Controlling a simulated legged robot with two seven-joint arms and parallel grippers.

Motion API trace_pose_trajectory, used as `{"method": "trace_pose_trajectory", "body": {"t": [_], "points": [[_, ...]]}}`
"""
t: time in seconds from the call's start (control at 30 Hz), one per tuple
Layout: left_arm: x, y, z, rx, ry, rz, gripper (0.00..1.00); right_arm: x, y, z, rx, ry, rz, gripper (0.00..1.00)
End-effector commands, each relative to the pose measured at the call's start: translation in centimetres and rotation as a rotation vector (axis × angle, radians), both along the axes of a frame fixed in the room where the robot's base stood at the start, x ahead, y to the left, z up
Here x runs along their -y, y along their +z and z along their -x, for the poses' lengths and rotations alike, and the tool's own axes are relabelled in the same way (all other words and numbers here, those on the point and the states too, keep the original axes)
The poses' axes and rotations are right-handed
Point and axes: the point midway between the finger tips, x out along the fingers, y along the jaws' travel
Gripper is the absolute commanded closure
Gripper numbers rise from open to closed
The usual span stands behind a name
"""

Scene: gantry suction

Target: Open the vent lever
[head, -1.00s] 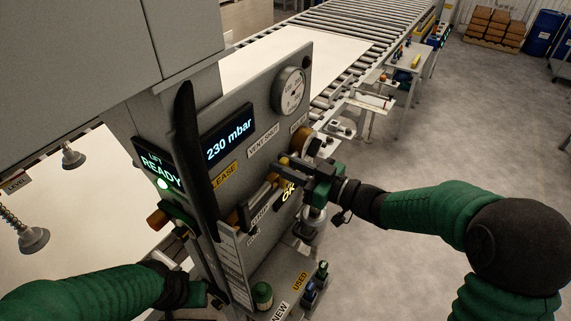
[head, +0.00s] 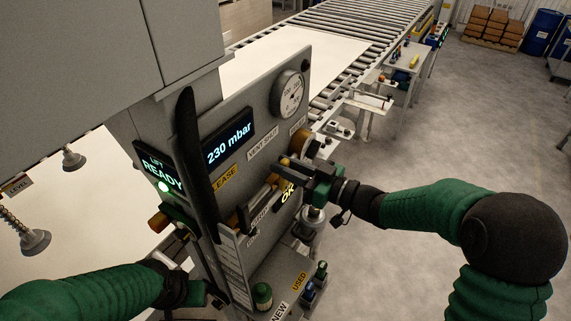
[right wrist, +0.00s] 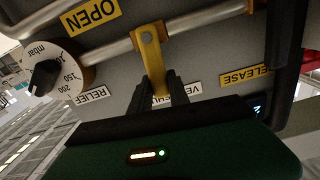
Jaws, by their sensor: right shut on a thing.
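The vent lever (right wrist: 149,48) is a flat yellow handle on a metal pipe, seen in the right wrist view, where the picture is upside down. It points from the pipe toward the vent shut label (right wrist: 178,94); the yellow OPEN label (right wrist: 91,19) is across the pipe. My right gripper (right wrist: 159,84) is shut on the lever's free end. In the head view my right gripper (head: 288,166) is at the panel and hides much of the lever. My left gripper (head: 203,291) is low by the panel's left side, dark and partly hidden; its jaws are unclear.
The grey panel (head: 254,115) carries a round gauge (head: 290,94), a 230 mbar display (head: 229,142) and a relief knob (head: 301,143). A long black handle (head: 196,150) stands in front. A roller conveyor (head: 385,30) lies behind; open floor is at right.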

Motion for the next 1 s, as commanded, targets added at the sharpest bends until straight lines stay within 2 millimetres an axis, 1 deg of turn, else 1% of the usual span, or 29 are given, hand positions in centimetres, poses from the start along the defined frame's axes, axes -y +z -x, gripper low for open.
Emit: {"method": "trace_pose_trajectory", "body": {"t": [0.03,0.13,0.3,0.5,0.73,1.0], "points": [[0.0,0.9,0.0,0.000,0.000,0.000,0.64,0.1,0.7,-0.3,-0.018,-0.001,-0.019,1.00],[0.0,1.9,0.0,0.000,0.000,0.000,0.64,0.4,0.7,-0.6,-0.072,-0.002,-0.059,1.00],[0.0,3.4,0.0,0.000,0.000,0.000,0.64,0.9,0.5,-1.3,-0.178,-0.002,-0.136,1.00],[0.0,4.8,0.0,0.000,0.000,0.000,0.64,1.4,0.1,-2.0,-0.290,-0.002,-0.219,1.00],[0.0,5.7,0.0,0.000,0.000,0.000,0.64,1.8,-0.4,-2.5,-0.380,-0.001,-0.286,1.00],[0.0,6.0,0.0,0.000,0.000,0.000,0.64,1.9,-0.7,-2.7,-0.420,-0.001,-0.316,1.00]]}}
